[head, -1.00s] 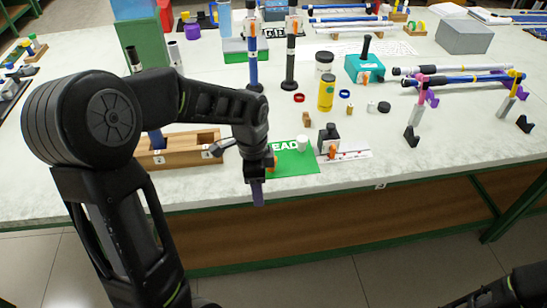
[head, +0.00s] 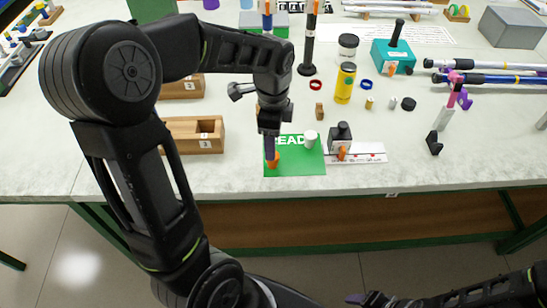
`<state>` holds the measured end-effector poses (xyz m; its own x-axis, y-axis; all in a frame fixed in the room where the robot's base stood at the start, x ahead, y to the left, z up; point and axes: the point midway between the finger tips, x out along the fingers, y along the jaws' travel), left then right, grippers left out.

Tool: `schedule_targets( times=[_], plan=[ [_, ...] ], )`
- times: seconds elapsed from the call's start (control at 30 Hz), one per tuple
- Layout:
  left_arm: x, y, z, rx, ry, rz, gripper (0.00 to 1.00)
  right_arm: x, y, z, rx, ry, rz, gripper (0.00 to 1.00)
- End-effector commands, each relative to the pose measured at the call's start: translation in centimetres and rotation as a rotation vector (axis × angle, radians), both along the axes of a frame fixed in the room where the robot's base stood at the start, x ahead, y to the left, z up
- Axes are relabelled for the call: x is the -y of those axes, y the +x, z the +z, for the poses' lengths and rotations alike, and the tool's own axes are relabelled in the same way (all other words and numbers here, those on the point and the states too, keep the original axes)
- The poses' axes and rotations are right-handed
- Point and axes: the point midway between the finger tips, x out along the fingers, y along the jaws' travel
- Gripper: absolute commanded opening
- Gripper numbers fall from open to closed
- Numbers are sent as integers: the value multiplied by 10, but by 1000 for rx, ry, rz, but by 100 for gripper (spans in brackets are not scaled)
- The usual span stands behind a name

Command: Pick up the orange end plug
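The orange end plug (head: 272,163) is small and stands on the left part of the green mat (head: 295,168), near the table's front edge. My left gripper (head: 270,150) points down directly over it, its fingertips at the plug's top and partly covering it. I cannot tell whether the fingers touch or grip it, or how far apart they are. My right gripper (head: 362,299) is low at the bottom of the head view, in front of the table and away from the plug. Its finger opening is not clear.
A white cylinder (head: 310,139) stands on the mat. Right of it is a dark block (head: 340,137) with an orange part (head: 342,153) by a white strip (head: 370,153). A wooden box (head: 196,135) is to the left. The front table right of the strip is clear.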

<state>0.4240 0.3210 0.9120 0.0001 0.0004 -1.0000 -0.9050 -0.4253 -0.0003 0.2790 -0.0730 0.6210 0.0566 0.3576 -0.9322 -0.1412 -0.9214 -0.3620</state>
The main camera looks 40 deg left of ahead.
Motion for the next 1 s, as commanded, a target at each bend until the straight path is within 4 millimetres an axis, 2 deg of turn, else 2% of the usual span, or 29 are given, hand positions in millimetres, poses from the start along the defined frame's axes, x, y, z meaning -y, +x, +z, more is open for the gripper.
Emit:
schedule_targets(
  times=[0.13,0.5,0.8,1.0],
  plan=[
    [0,-1,-15,-4,1,0,58,0,0,1,0,0,0,63],
    [0,-1,-20,-2,0,0,58,0,0,2,0,0,0,63],
    [-1,-1,-59,-4,-1,0,58,0,0,9,0,0,0,63],
    [-1,-1,-68,-1,0,1,58,0,0,9,0,0,0,63]
  ],
)
